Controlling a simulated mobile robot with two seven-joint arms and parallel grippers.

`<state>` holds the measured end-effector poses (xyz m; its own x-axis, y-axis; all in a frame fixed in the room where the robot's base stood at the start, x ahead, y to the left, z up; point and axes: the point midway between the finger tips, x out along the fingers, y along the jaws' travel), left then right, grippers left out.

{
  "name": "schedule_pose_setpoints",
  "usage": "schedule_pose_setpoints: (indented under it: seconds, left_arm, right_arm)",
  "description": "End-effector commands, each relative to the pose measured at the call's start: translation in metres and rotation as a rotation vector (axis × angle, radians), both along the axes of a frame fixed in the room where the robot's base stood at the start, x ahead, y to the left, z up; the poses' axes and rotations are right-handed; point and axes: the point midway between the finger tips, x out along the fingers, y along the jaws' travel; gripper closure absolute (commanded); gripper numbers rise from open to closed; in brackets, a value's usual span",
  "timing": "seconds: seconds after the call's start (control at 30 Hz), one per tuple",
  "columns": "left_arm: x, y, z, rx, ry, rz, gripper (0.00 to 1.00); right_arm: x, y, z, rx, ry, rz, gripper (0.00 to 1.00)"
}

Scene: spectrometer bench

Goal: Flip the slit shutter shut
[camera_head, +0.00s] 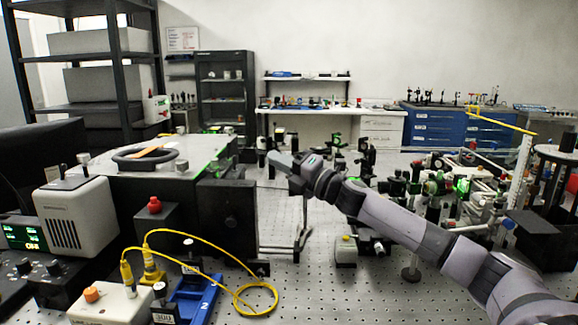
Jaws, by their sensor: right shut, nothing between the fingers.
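My right arm reaches in from the lower right. Its gripper (277,158) is shut and empty, pointing left above the bench, to the right of the large instrument (190,155) with a grey metal top. A black upright block (226,215) stands at the front right of that instrument. I cannot make out the slit shutter itself or tell its position; it may be part of this dark block or hidden. The gripper appears apart from the instrument. My left gripper is not in view.
A yellow cable (262,310) loops over the perforated bench (325,295) near a blue mount (197,298). A beige box (78,228) stands at left. Many optical posts crowd the right. The bench's front middle is mostly clear.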

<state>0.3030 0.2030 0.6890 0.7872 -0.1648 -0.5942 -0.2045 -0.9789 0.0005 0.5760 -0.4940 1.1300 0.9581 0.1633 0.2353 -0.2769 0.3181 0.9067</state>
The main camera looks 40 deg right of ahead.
Motion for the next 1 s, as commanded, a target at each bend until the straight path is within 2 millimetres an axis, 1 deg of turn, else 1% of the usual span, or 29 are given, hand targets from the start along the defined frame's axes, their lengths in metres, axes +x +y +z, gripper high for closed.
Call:
schedule_pose_setpoints:
  seconds: [0.03, 0.2, 0.4, 1.0]
  left_arm:
    - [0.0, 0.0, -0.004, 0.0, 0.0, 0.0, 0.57]
    - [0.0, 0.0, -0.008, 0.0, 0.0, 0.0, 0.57]
    - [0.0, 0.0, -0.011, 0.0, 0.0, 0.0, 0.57]
    - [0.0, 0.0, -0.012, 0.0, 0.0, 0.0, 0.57]
  right_arm:
    - [-0.005, 0.0, -0.002, -0.005, 0.002, 0.002, 1.0]
    - [-0.017, -0.003, 0.0, 0.0, 0.002, 0.0, 1.0]
    - [-0.026, -0.003, 0.003, -0.002, 0.001, 0.001, 1.0]
    - [-0.028, -0.004, 0.005, 0.0, -0.001, 0.001, 1.0]
